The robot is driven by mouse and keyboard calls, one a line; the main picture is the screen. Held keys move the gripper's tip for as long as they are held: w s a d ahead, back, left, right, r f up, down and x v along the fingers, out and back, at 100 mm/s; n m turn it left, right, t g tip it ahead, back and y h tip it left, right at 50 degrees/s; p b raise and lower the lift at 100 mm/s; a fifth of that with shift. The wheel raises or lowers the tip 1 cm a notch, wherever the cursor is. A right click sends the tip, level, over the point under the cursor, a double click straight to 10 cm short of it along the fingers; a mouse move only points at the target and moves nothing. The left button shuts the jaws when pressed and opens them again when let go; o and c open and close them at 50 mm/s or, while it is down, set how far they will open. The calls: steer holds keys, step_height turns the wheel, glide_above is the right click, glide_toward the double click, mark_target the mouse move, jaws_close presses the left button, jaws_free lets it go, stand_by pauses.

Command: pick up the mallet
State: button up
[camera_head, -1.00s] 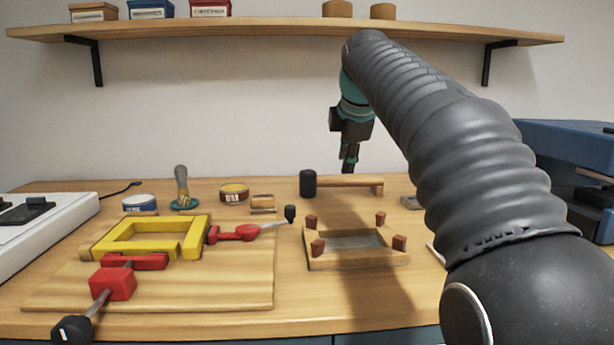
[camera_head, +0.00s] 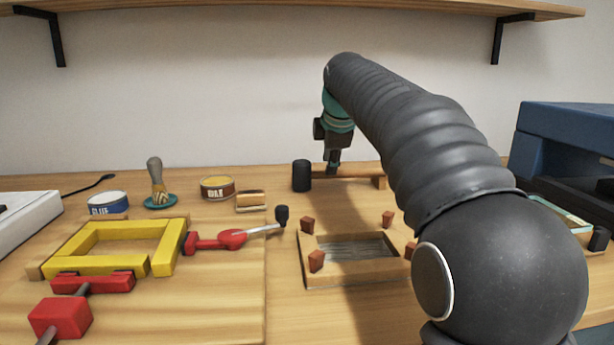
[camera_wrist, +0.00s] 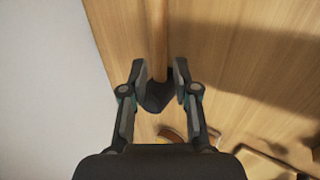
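The mallet lies on the bench with its black head (camera_head: 301,175) at the left and its wooden handle (camera_head: 352,171) pointing right. My gripper (camera_head: 333,168) is down at the handle, just right of the head. In the wrist view my gripper (camera_wrist: 160,72) is open, with one finger on each side of the mallet. The handle (camera_wrist: 159,28) runs up between the fingertips, and the dark head (camera_wrist: 158,96) shows lower between the fingers. Small gaps show on both sides, so the fingers look apart from it.
A wooden tray (camera_head: 313,278) with corner blocks stands in front of the mallet. A yellow frame (camera_head: 92,266) and red clamps (camera_head: 232,238) lie on a board at left. A wax tin (camera_head: 217,188) and a brush (camera_head: 157,183) stand left of the mallet. A blue machine (camera_head: 560,130) is at right.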

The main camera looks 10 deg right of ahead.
mark_target(342, 174)
steer(key=shift+d+x, duration=0.2)
steer(key=shift+x, duration=2.65)
steer(key=shift+c, duration=0.3)
jaws_close()
